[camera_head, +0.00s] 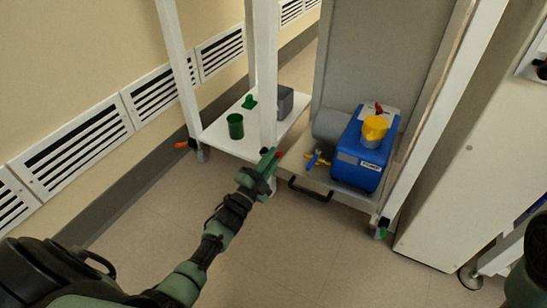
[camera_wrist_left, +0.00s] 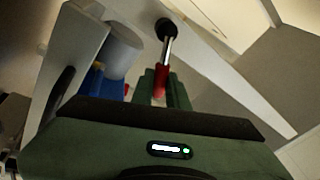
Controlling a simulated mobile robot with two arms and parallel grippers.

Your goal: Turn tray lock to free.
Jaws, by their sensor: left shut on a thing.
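The tray lock shows in the left wrist view as a lever with a red grip (camera_wrist_left: 160,84), a metal shaft and a round black pivot on a pale frame part. My left gripper (camera_head: 271,158) is beside the white post, left of the tray's black handle. In the left wrist view my left gripper (camera_wrist_left: 163,88) is shut on the red grip. The tray (camera_head: 345,190) holds a blue pump (camera_head: 362,155) with a yellow cap. My right gripper is out of view.
A white lower shelf (camera_head: 222,146) at left carries a green cup (camera_head: 236,126) and a dark grey box (camera_head: 284,101). White posts stand on both sides of the tray. A black tray handle (camera_head: 310,191) juts forward. The floor in front is clear.

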